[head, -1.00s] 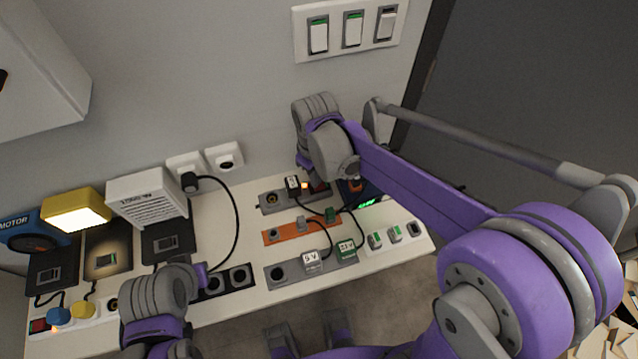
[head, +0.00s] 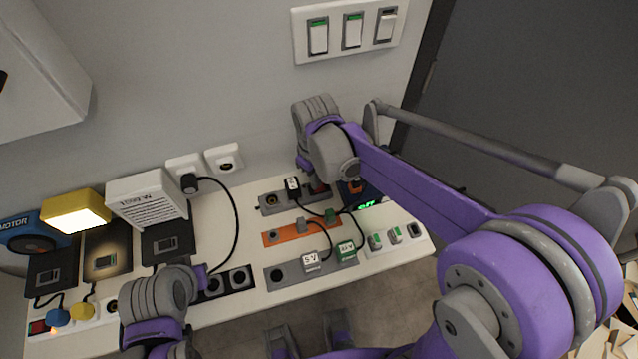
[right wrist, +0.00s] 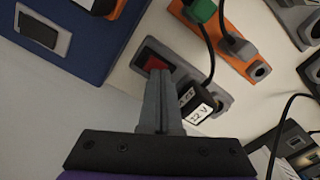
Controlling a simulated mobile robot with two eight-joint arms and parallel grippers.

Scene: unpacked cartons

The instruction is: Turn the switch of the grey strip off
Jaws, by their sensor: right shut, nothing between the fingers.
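The grey strip (head: 270,203) lies along the wall at the back of the white table, with a socket and a black plug (head: 292,186) in it. In the right wrist view, the strip (right wrist: 222,98) carries a red rocker switch (right wrist: 158,63), which looks unlit. My right gripper (right wrist: 160,76) is shut and empty, its fingertips over the switch and partly hiding it. Whether they touch it I cannot tell. In the head view, the right wrist hides the fingers. Part of my left arm shows at lower left; its gripper is not seen.
An orange strip (head: 272,238) and another grey strip (head: 274,284) with plugs lie in front. A dark blue box with a green display (head: 369,204) stands right of the switch. Cables loop between them. A lit yellow lamp (head: 77,212) stands at the left.

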